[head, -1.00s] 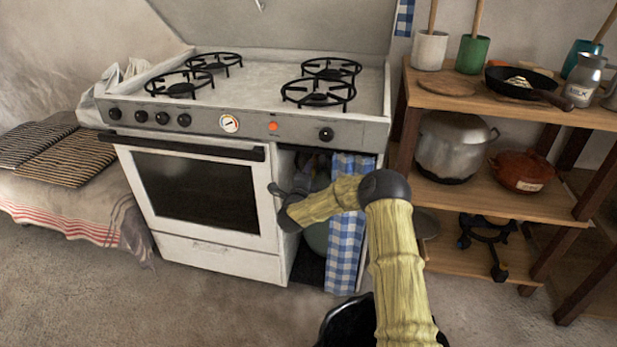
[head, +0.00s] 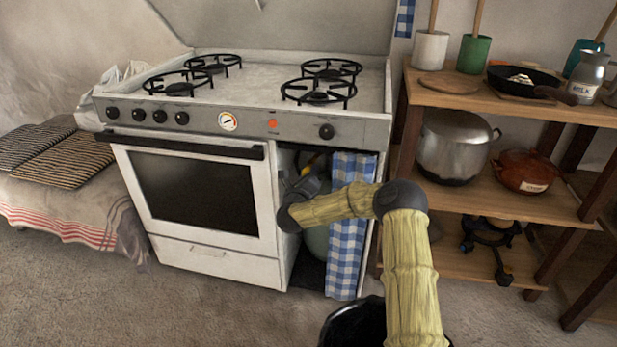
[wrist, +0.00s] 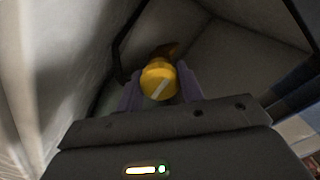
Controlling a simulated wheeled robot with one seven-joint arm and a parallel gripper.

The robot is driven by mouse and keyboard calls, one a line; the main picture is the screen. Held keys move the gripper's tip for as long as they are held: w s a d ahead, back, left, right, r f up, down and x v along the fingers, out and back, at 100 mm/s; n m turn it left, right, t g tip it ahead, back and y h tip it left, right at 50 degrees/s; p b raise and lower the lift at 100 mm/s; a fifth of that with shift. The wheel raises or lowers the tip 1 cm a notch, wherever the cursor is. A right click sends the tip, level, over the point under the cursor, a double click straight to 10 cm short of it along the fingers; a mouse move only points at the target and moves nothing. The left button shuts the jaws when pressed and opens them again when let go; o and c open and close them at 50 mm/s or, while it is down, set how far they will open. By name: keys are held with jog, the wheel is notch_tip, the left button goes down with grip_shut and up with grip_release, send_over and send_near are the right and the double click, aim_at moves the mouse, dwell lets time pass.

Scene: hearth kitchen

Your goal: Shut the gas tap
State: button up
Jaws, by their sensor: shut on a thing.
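The gas tap is a round yellow knob (wrist: 159,79) with a pale diagonal line across its face, in the middle of the wrist view. My gripper (wrist: 160,88) is shut on it, with one purple finger on each side. In the head view my gripper (head: 312,180) reaches into the open compartment at the right of the stove. A greenish gas bottle (head: 316,241) stands low in there, partly hidden by my arm and the curtain. The tap is mostly hidden in the head view.
The white stove (head: 205,262) borders the compartment on the left. A blue checked curtain (head: 347,250) hangs on its right side. A wooden shelf (head: 470,95) with pots stands further right. The floor in front is bare.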

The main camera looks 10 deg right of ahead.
jog(key=shift+f, duration=0.2)
jog(key=o, duration=0.9)
jog(key=shift+o, duration=0.5)
jog(key=shift+r, duration=0.1)
jog(key=p+v, duration=0.4)
jog(key=v, duration=1.3)
jog(key=shift+s+p, duration=0.25)
jog(key=shift+p, duration=0.15)
jog(key=shift+a, duration=0.1)
